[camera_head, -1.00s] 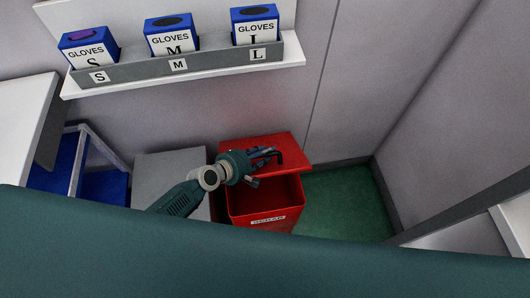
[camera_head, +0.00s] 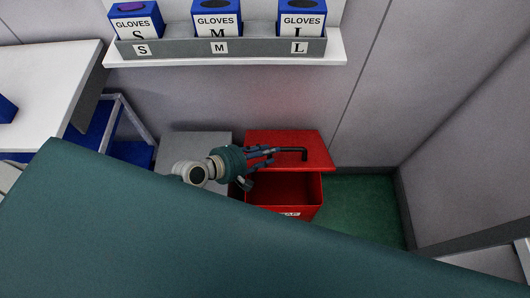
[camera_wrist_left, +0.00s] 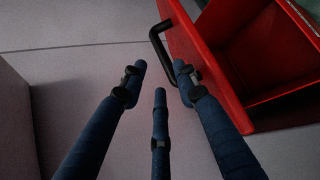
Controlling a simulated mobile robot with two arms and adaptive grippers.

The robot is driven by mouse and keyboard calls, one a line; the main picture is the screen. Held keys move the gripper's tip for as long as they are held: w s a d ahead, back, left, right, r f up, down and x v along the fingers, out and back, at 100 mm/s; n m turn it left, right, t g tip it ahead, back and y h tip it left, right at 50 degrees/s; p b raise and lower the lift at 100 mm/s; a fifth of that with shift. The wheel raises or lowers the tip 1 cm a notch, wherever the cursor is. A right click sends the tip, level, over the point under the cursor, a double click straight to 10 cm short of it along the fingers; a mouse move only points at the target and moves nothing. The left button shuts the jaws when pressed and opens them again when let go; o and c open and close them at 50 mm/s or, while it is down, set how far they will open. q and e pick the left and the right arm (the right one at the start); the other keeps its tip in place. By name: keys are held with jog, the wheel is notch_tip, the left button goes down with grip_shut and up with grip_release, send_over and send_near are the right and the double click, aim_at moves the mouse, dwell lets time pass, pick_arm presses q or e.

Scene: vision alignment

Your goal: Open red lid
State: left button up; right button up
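The red lid (camera_head: 312,147) sits raised at the back of the red bin (camera_head: 302,212), and the bin's dark inside shows below it. A black bar handle (camera_head: 303,153) is on the lid; it also shows in the left wrist view (camera_wrist_left: 154,36), beside the red lid panel (camera_wrist_left: 205,62). My left gripper (camera_head: 265,158) is left of the handle, over the lid's left part. In the left wrist view its fingers (camera_wrist_left: 159,72) are spread and empty, with the right fingertip near the handle's lower end; contact is unclear. My right gripper is in neither view.
A grey box (camera_head: 195,143) stands left of the red bin. A shelf (camera_head: 225,60) with blue glove boxes is on the wall above. Green floor (camera_head: 365,205) lies free right of the bin. A white table (camera_head: 45,85) is at the left.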

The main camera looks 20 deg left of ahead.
pick_arm(q)
jog(key=shift+s+a+r, duration=0.2)
jog(key=shift+s+r, duration=0.05)
